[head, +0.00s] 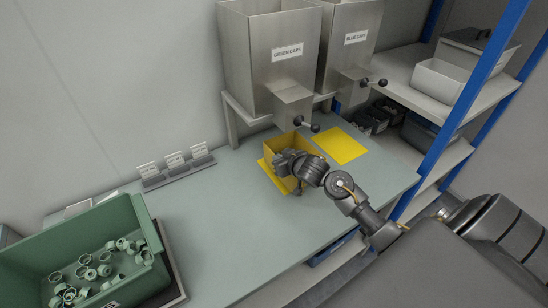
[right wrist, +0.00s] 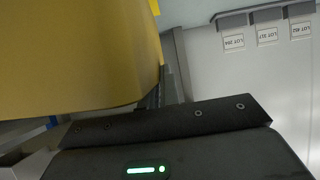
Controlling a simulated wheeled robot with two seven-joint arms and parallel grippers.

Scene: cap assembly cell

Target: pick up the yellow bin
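The yellow bin (head: 278,146) stands on the grey-green table below the hopper labelled GREEN CAPS, with part of a yellow mat (head: 264,168) showing beside its base. My right gripper (head: 289,162) is at the near side of the bin and covers part of it. In the right wrist view the bin's yellow wall (right wrist: 75,50) is very close and fills the upper left. The fingertips are hidden there, so I cannot tell whether they are open or closed on the wall. My left gripper is not in view.
Two metal hoppers (head: 268,45) (head: 349,40) stand behind the bin. An empty yellow mat (head: 340,146) lies to its right. A green crate of rings (head: 150,215) is at the left, lot cards (head: 175,160) at the back. A blue-posted shelf (head: 475,90) is at the right. The table's middle is clear.

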